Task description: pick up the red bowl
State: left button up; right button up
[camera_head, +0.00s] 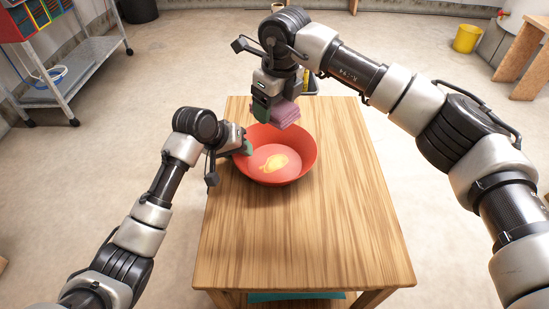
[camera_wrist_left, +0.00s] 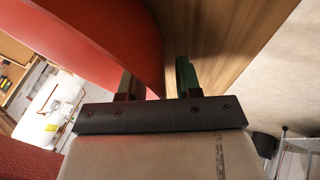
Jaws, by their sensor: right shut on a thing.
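The red bowl (camera_head: 306,155) stands upright on the wooden table, with a yellow patch (camera_head: 276,162) inside it. My left gripper (camera_head: 247,146) is at the bowl's left rim. In the left wrist view the bowl's wall (camera_wrist_left: 150,45) reaches between the two green-padded fingers (camera_wrist_left: 155,80), which are apart, with a gap on the right finger's side. My right gripper (camera_head: 272,104) is shut on a folded pink-purple cloth-like stack (camera_head: 287,113) above the bowl's far rim. Its far finger is mostly hidden.
The wooden table (camera_head: 310,235) is bare in front and to the right of the bowl. A metal cart (camera_head: 75,65) and a yellow bucket (camera_head: 467,38) stand away from the table.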

pick_arm(q)
grip_shut()
jog(key=shift+r, duration=0.15)
jog(key=shift+r, duration=0.3)
jog(key=r, duration=0.2)
jog(key=shift+s+a+r, duration=0.25)
jog(key=shift+a+r, duration=0.1)
jog(key=shift+a, duration=0.05)
jog(key=s+a, duration=1)
jog(key=a, duration=0.3)
jog(key=shift+s+a, duration=0.25)
jog(key=shift+a, duration=0.05)
jog(key=shift+w+d, duration=0.15)
jog(key=shift+w+d, duration=1.8)
jog(key=shift+d, duration=0.55)
jog(key=shift+w+d, duration=1.75)
jog(key=shift+d, duration=0.6)
jog(key=shift+w+d, duration=1.8)
jog(key=shift+d, duration=0.55)
jog(key=shift+f, duration=0.35)
